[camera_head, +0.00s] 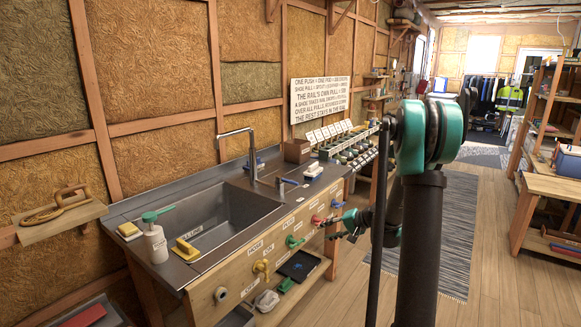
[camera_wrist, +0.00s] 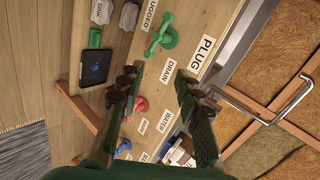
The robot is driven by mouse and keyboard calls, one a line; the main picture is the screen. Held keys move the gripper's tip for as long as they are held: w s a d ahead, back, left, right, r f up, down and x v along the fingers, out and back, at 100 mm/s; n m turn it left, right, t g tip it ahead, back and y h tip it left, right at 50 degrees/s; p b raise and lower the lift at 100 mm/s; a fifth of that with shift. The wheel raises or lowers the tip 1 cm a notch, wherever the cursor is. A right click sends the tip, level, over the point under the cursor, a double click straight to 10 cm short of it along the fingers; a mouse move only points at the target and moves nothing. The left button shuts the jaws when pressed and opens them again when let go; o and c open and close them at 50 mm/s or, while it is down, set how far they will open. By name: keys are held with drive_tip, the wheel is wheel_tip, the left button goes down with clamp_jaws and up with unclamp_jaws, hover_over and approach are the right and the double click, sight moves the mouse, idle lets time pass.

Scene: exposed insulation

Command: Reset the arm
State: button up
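My arm rises at the right of the head view and bends down toward the sink bench. My gripper (camera_head: 346,225) is in front of the bench's front panel, near the red handle (camera_head: 317,219) and the blue handle (camera_head: 338,203). In the wrist view the two fingers of my gripper (camera_wrist: 160,82) are apart with nothing held between them. A green handle (camera_wrist: 162,36) lies beyond the fingertips, and a red handle (camera_wrist: 140,105) shows beside the left finger. I cannot tell whether a finger touches the panel.
A dark tablet-like object (camera_head: 299,266) lies on the lower shelf. A striped rug (camera_head: 440,250) and open floor are at right.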

drive_tip(key=s+d+n+h, duration=0.1)
drive_tip(key=s+h, duration=0.2)
drive_tip(key=s, duration=0.8)
drive_tip(key=s+d+f+n+g+h, duration=0.1)
drive_tip(key=s+d+n+h, duration=0.1)
drive_tip(key=s, duration=0.9)
drive_tip(key=s+d+n+g+h, duration=0.1)
drive_tip(key=s+h, duration=0.3)
drive_tip(key=s, duration=0.8)
drive_tip(key=shift+d+f+n, duration=0.3)
drive_tip(key=shift+d+n, duration=0.15)
drive_tip(key=shift+n, duration=0.25)
